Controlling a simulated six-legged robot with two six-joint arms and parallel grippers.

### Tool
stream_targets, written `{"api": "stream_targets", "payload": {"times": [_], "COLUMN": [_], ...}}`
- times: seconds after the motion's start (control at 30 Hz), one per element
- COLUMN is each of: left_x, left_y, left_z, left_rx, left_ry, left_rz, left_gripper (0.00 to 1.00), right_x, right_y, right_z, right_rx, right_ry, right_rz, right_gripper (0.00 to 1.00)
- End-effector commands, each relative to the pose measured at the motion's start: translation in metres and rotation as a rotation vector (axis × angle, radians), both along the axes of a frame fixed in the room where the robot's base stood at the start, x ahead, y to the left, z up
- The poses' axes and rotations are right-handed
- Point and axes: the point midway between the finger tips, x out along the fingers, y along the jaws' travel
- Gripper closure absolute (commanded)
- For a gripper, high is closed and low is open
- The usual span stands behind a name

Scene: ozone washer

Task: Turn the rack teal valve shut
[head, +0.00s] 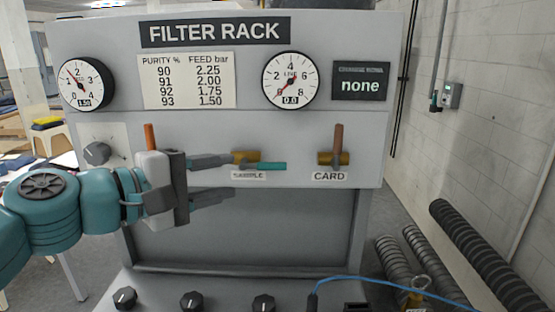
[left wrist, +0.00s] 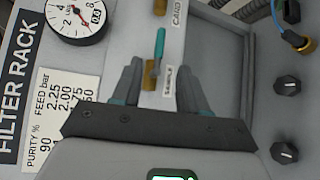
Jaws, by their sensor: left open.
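The teal valve lever (head: 270,166) lies level, pointing right from its brass body (head: 246,157), above the SAMPLE label (head: 249,175) on the filter rack (head: 290,135). My left gripper (head: 232,177) is open just left of the valve, one finger above the other. In the left wrist view the teal lever (left wrist: 160,46) and the brass body (left wrist: 150,76) show between and just beyond the open fingers (left wrist: 162,68). Whether a finger touches the valve I cannot tell. The gripper wrist hides part of the rack's left side. My right gripper is not in view.
A brown upright lever (head: 339,137) on a brass valve marked CARD stands to the right. An orange lever (head: 150,136) shows behind my left wrist. Two gauges (head: 290,80) sit above. Black knobs (head: 191,301) and a blue cable (head: 400,285) are along the bottom.

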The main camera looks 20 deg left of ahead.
Motion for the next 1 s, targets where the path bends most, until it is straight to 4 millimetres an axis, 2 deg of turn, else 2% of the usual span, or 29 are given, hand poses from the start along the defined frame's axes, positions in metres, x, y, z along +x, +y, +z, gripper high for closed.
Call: {"api": "stream_targets", "payload": {"times": [0.2,0.43,0.6,0.9,0.97,1.0], "left_x": [0.047,0.086,0.1,0.103,0.103,0.103], "left_y": [-0.027,-0.05,-0.057,-0.059,-0.059,-0.059], "left_z": [-0.007,-0.013,-0.016,-0.016,-0.016,-0.016], "left_rx": [0.0,0.0,0.0,0.0,0.0,0.0], "left_ry": [0.004,0.002,0.001,0.0,0.0,0.0], "left_rz": [-0.003,-0.002,-0.001,0.0,0.0,0.0], "left_gripper": [0.57,0.57,0.57,0.57,0.73,0.86], "right_x": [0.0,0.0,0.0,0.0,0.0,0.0], "right_y": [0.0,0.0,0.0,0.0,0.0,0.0], "right_z": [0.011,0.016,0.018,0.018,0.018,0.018], "right_rx": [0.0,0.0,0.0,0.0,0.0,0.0], "right_ry": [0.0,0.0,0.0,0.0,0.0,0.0], "right_rz": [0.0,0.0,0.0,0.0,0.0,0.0], "right_gripper": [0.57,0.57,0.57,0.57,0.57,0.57]}}
